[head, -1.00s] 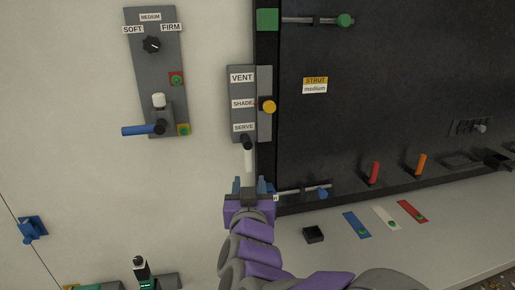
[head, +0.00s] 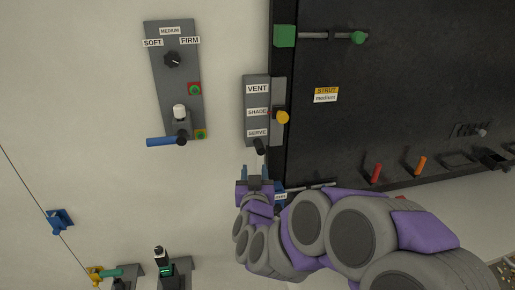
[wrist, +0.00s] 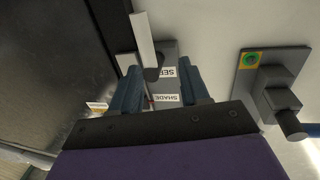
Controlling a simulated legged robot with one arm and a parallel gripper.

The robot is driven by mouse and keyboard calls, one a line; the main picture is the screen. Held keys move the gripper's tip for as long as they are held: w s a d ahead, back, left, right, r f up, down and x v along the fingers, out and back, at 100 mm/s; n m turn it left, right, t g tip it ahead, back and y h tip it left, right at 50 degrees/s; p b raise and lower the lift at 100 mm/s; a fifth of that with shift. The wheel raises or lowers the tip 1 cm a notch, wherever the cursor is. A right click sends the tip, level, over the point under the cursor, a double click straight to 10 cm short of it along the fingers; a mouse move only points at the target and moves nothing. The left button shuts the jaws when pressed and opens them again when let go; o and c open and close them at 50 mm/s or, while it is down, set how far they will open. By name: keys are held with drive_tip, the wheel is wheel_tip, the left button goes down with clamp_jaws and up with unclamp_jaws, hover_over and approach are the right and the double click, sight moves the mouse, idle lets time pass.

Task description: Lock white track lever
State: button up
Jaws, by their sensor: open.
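A white lever (head: 261,160) hangs from a dark pivot (head: 259,147) at the foot of the grey VENT/SHADE/SERVE panel (head: 251,103). In the wrist view the white lever (wrist: 143,28) stands out as a long bar from the dark pivot, near the SERVE label. My gripper (head: 257,172) is open and empty, just below the lever in the head view. In the wrist view my gripper (wrist: 160,85) has its blue fingers apart, with the pivot and panel seen between and beyond them. I cannot tell whether a finger touches the lever.
A grey SOFT/MEDIUM/FIRM panel (head: 161,75) with a blue-handled lever (head: 165,141) is to the left. A yellow knob (head: 282,117) sits right of the labels. A dark board (head: 400,90) with red (head: 376,172) and orange (head: 420,165) handles is to the right.

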sight(260, 160)
drive_tip(key=w+p, duration=0.1)
drive_tip(key=w, duration=0.3)
drive_tip(key=w+p, duration=0.2)
drive_tip(key=w, duration=0.2)
drive_tip(key=shift+d+f, duration=0.1)
drive_tip(key=shift+d, duration=0.1)
drive_tip(key=shift+a, duration=0.25)
drive_tip(key=shift+s+d, duration=0.15)
drive_tip(key=shift+d, duration=0.25)
drive_tip(key=shift+c, duration=0.2)
drive_tip(key=shift+d+r, duration=0.2)
drive_tip(key=shift+d, duration=0.3)
drive_tip(key=c, duration=0.3)
drive_tip(key=shift+s+a, duration=0.15)
drive_tip(key=shift+a, duration=0.2)
drive_tip(key=c, duration=0.4)
clamp_jaws()
drive_tip(key=shift+f, duration=0.1)
